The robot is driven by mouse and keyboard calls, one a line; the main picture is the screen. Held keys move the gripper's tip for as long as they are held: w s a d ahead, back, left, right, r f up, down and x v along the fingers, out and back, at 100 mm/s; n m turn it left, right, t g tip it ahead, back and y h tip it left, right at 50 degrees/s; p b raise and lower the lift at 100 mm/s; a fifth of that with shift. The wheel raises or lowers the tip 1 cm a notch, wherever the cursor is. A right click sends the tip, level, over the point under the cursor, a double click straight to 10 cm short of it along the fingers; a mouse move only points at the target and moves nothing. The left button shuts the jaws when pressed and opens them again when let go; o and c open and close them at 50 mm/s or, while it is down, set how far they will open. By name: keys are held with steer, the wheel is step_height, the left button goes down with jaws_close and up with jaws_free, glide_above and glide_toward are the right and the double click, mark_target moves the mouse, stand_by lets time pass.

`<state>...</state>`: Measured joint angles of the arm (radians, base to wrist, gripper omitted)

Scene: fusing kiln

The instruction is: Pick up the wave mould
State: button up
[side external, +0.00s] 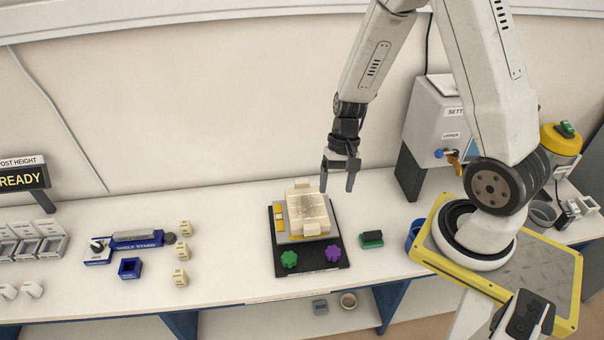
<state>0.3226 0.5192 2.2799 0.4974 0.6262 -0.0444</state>
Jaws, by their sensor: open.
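A cream block with raised tabs (309,212), which looks like the wave mould, sits on a black base plate (310,262). I cannot make out a wave shape on its top at this size. Yellow pieces (280,225) show along its left side. My gripper (337,187) points down with its two dark fingers apart and nothing between them. It is above and slightly right of the cream block in the side external view. From this one view I cannot tell its exact height or depth over the block.
A green knob (289,259) and a purple knob (333,253) stand on the plate's front. A green-and-black block (371,239) lies to the right. Small cream posts (184,228) and a blue stand (137,241) are left. Bare table lies between the posts and plate.

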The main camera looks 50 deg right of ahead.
steer(key=w+d+f+m+t+y, duration=0.1)
steer(key=d+f+m+t+y, duration=0.25)
steer(key=f+m+y, duration=0.45)
steer(key=m+t+h, duration=0.2)
steer(key=m+t, duration=0.6)
steer(key=m, duration=0.3)
glide_toward(320, 225)
steer(key=w+a, duration=0.1)
steer(key=w, duration=0.1)
steer(key=shift+s+f+g, duration=0.2)
steer(key=shift+f+g, duration=0.05)
steer(key=shift+f, duration=0.05)
steer(key=shift+a, duration=0.15)
steer(key=shift+x, duration=1.3)
steer(key=shift+h, duration=0.3)
steer(key=shift+x, duration=2.55)
steer(key=shift+r, duration=0.1)
jaws_close()
